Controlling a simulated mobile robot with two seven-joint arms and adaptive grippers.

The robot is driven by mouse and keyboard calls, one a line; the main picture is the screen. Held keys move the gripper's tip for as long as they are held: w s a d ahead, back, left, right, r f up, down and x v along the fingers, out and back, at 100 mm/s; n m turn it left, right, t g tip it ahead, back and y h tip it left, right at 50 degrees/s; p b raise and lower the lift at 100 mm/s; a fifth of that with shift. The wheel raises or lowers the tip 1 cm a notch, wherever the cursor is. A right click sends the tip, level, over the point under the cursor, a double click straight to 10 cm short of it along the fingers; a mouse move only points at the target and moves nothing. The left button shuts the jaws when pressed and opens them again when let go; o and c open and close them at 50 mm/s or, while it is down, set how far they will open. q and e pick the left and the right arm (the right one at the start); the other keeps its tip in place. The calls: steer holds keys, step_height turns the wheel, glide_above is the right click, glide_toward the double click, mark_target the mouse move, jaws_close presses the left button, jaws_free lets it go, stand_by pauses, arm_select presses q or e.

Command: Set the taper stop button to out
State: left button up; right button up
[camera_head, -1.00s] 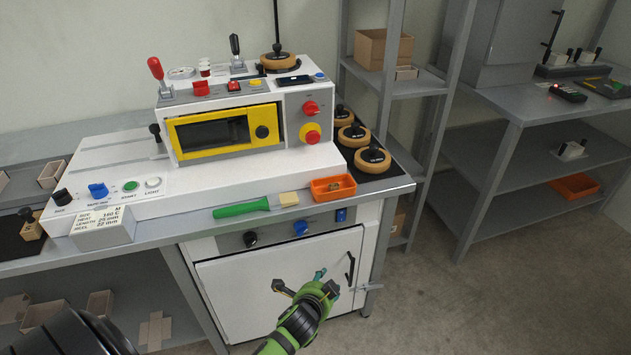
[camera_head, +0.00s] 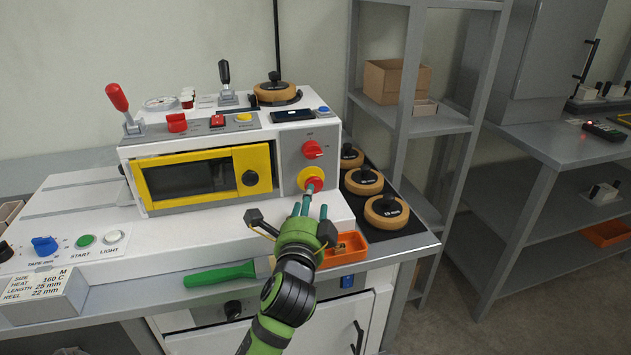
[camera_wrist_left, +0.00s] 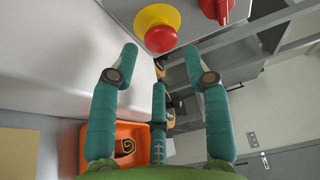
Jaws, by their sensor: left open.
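The stop button is a red mushroom head (camera_head: 313,184) on a round yellow base, low on the grey right-hand panel of the white taping machine (camera_head: 190,217). I cannot tell whether it is pushed in or out. My left gripper (camera_head: 290,205) is open and empty, in front of and just below the button; one teal fingertip overlaps it in the head view. In the left wrist view, the red head (camera_wrist_left: 160,39) and yellow base (camera_wrist_left: 157,16) lie just beyond the spread fingertips (camera_wrist_left: 160,62), with no clear contact. My right gripper is not in view.
A red rotary knob (camera_head: 313,149) sits above the button. An orange tray (camera_head: 349,257) is on the bench beside the gripper, and a green-handled tool (camera_head: 220,276) lies at the front edge. Tape reels (camera_head: 386,211) stand to the right.

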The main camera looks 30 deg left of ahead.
arm_select(q)
steer(key=x, duration=0.6)
jaws_close()
